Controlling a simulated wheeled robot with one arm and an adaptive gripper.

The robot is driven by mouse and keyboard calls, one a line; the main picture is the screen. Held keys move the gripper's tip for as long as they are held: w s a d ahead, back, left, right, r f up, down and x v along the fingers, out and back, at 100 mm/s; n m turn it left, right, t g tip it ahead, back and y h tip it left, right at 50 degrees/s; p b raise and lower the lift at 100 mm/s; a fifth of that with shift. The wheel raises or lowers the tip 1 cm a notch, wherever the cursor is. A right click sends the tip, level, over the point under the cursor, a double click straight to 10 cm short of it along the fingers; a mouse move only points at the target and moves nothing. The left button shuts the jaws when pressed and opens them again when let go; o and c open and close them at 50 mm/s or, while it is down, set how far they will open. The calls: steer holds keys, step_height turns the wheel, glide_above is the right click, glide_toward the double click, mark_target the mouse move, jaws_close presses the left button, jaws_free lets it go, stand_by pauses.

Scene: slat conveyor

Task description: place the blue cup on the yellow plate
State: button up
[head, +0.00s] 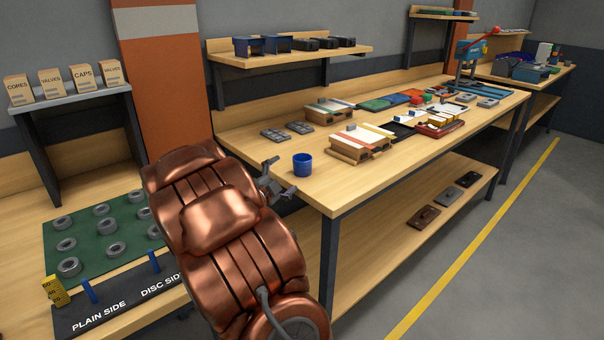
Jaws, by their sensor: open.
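The blue cup (302,164) stands upright on the wooden workbench, near its left front corner. My gripper (282,177) is open and empty, just to the left of the cup in the picture. Its fingers point towards the cup side, and a small gap shows between them and the cup. My copper-coloured arm hides part of the bench's left end. I see no yellow plate in this view.
The workbench (330,190) holds wooden boxes (360,143), grey trays (287,131) and several coloured parts further back. A left table bears a green mat (88,223) with grey rings. The bench around the cup's right front is bare; open floor (500,270) lies at right.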

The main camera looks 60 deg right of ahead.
mark_target(299, 162)
steer(key=d+m+b, duration=0.1)
steer(key=m+b, duration=0.1)
steer(key=m, duration=0.5)
steer(key=d+m+b, duration=0.1)
steer(key=m+b, duration=0.1)
steer(key=m, duration=0.5)
steer(key=d+m+b, duration=0.1)
steer(key=m+b, duration=0.1)
steer(key=m, duration=0.5)
steer(key=shift+s+f+m, duration=0.1)
steer(key=shift+s+m, duration=0.2)
steer(key=shift+s, duration=0.05)
steer(key=m, duration=0.1)
steer(key=m+b, duration=0.1)
steer(key=m, duration=0.1)
steer(key=shift+s+d, duration=0.15)
steer(key=shift+d, duration=0.1)
steer(key=shift+d+r, duration=0.25)
steer(key=shift+d, duration=1.1)
steer(key=shift+w+d+r+p, duration=0.1)
steer(key=shift+w+d+p, duration=0.2)
steer(key=shift+d, duration=0.35)
steer(key=shift+w+d+r+p, duration=0.1)
steer(key=shift+w+d+p, duration=0.2)
steer(key=shift+d, duration=0.3)
steer(key=shift+w+d+f, duration=0.1)
steer(key=shift+w+d, duration=0.05)
steer(key=shift+d, duration=0.5)
steer(key=shift+w+d+f, duration=0.1)
steer(key=shift+d, duration=0.5)
